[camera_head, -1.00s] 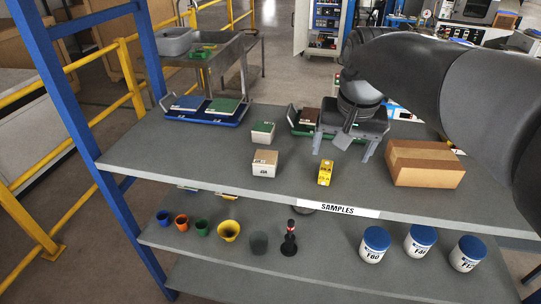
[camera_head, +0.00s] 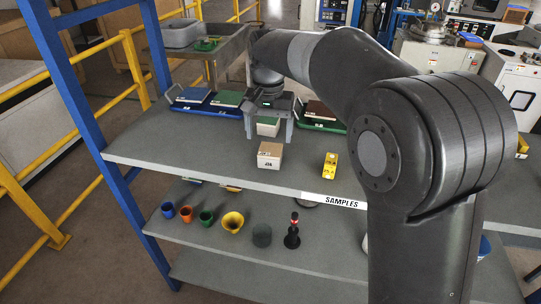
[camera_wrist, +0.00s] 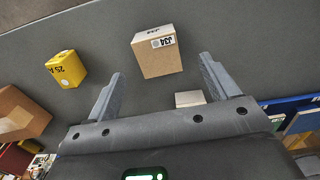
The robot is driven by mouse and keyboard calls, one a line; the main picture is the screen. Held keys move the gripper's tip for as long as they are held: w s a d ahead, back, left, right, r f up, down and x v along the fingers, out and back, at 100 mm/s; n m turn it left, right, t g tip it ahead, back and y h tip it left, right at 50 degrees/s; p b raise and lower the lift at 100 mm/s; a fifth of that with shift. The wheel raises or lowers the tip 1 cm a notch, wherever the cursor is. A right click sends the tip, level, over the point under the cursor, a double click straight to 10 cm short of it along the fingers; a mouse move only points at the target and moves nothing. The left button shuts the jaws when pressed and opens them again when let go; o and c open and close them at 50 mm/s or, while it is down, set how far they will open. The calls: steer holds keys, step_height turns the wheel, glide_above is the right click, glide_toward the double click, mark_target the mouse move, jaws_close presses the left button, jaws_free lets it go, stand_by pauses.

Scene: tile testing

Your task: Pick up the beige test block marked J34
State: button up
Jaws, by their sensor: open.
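The beige test block (camera_head: 270,156) marked J34 sits upright on the top shelf, near its front edge. In the wrist view the beige block (camera_wrist: 158,55) lies ahead of my gripper, between the lines of the two fingers, and its J34 label shows. My gripper (camera_head: 268,134) is above the shelf just behind the block in the head view. In the wrist view my gripper (camera_wrist: 160,78) is open, with nothing between its fingers. The fingertips appear apart from the block.
A yellow block (camera_head: 330,165) stands to the right of the beige block. Blue tray (camera_head: 205,110) and green tray (camera_head: 322,125) stand at the back. The shelf's front left (camera_head: 190,150) is clear.

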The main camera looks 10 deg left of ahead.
mark_target(270, 149)
steer(key=f, duration=0.6)
steer(key=shift+w+d+f, duration=0.15)
steer(key=shift+w+f, duration=0.05)
steer(key=shift+f, duration=0.2)
steer(key=c, duration=1.3)
